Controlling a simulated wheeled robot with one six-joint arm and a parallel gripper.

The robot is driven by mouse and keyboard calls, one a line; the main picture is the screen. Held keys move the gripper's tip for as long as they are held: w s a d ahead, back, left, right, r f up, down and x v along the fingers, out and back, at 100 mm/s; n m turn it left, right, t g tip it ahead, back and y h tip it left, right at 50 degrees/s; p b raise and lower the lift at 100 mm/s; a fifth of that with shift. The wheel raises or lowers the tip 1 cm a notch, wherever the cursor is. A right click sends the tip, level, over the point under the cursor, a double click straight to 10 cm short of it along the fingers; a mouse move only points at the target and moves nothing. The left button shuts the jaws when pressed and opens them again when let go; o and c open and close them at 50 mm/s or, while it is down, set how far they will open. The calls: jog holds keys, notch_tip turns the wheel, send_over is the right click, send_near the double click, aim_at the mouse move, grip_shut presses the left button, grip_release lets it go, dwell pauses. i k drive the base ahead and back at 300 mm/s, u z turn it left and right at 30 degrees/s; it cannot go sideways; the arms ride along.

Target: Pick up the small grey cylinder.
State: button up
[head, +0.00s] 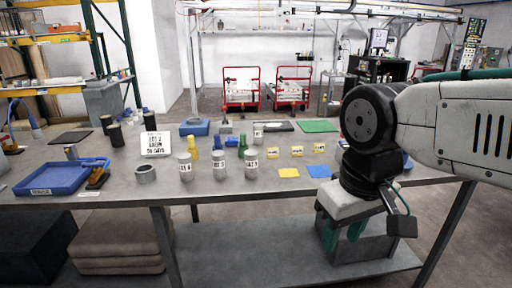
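A small short grey cylinder (141,171), with a dark round opening, stands on the grey table (290,205) near its front edge, left of centre. Taller pale grey labelled cylinders also stand on the table: one (185,167) to its right, then a second (219,166) and a third (251,165). A further similar one (258,134) stands behind. My gripper (342,240) hangs at the right, in front of the table, pointing down.
A blue tray (50,180) lies at the table's left end. A white sign (156,143), a yellow bottle (194,148) and a green bottle (242,146) stand mid-table. Yellow and blue squares lie flat near the right. A grey box (372,244) sits below the gripper.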

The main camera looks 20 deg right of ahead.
aim_at(251, 156)
jog(key=z, duration=2.7)
jog(key=k, duration=0.6)
jog(key=u, duration=1.9)
